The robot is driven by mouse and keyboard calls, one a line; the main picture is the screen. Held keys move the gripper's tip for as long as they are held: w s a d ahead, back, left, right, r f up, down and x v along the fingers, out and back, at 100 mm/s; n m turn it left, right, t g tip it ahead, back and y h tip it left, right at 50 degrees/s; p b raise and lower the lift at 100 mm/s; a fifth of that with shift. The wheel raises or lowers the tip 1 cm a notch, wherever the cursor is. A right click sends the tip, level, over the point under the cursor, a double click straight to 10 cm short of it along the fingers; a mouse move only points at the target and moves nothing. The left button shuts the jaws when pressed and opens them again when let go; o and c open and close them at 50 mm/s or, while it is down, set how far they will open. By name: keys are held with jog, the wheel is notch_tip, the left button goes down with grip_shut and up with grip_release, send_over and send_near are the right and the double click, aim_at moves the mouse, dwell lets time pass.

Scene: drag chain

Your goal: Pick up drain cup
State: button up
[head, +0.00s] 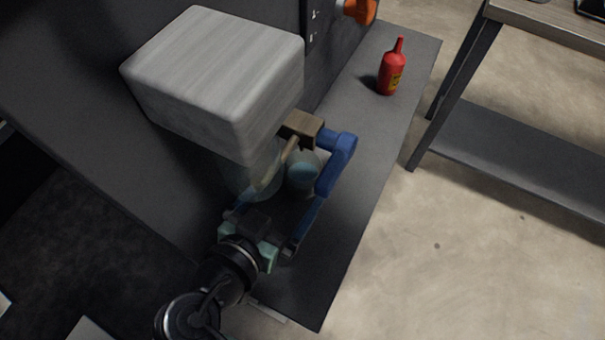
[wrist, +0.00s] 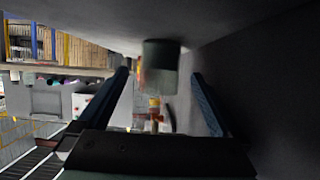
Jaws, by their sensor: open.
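The drain cup, as I take it, is a small teal-grey cup (head: 303,172) beside the grey block's clear bowl, below a brown fitting, in the head view. In the wrist view it is the grey-green cylinder (wrist: 160,66) straight ahead. My gripper (head: 284,192) is open and points at it; its blue fingers also show in the wrist view (wrist: 160,76). The cup appears between the finger lines there, with a gap on both sides and no visible contact. How deep it lies between the fingers I cannot tell. The left finger is partly hidden in the head view.
A large grey block (head: 215,80) with a clear bowl (head: 250,176) stands close left of the cup. The brown fitting (head: 302,127) is above it. A red bottle (head: 391,72) stands farther back on the dark ledge (head: 375,140). A table (head: 530,160) is at right.

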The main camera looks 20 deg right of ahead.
aim_at(310, 164)
jog(key=x, duration=0.3)
jog(key=b+x, duration=0.1)
jog(key=x, duration=0.1)
jog(key=shift+w+d+r, duration=0.2)
jog(key=shift+d+r, duration=0.1)
jog(key=shift+c, duration=0.2)
jog(key=c, duration=1.4)
jog(key=shift+c, duration=0.2)
jog(key=shift+r, duration=0.15)
